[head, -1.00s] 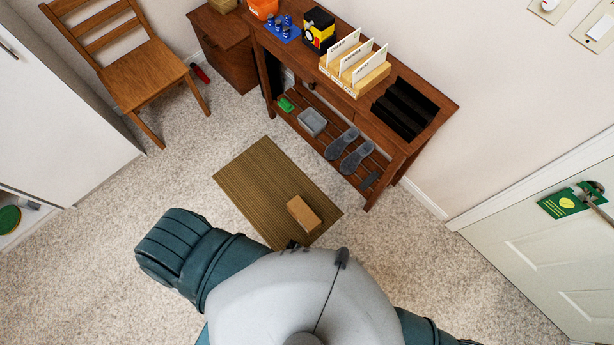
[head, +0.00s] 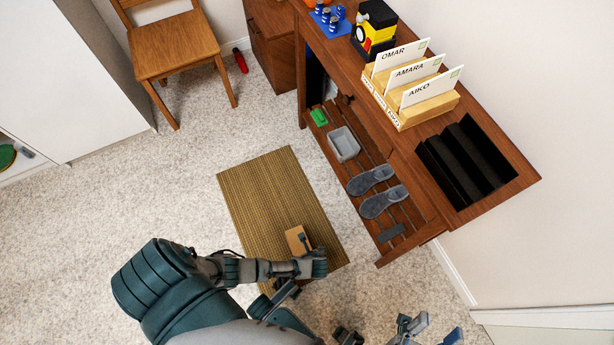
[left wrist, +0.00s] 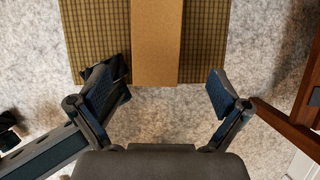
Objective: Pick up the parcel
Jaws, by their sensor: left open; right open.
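The parcel (head: 293,238), a plain brown cardboard box, lies on the woven mat (head: 262,195) near its front edge. My left arm reaches over the mat's front edge, and its wrist hides part of the parcel. In the left wrist view, my left gripper (left wrist: 167,84) is open and empty. The parcel (left wrist: 157,40) lies ahead of its fingers, lined up with the gap between them and not held. My right gripper (head: 435,330) is open and empty at the bottom of the head view, right of the parcel and apart from it.
A wooden hutch (head: 470,205) stands to the right. Its lower shelf holds grey slippers (head: 383,201), a grey bin (head: 344,143) and a green item (head: 319,117). A chair (head: 175,45) stands at the back left. Carpet (head: 185,190) left of the mat is clear.

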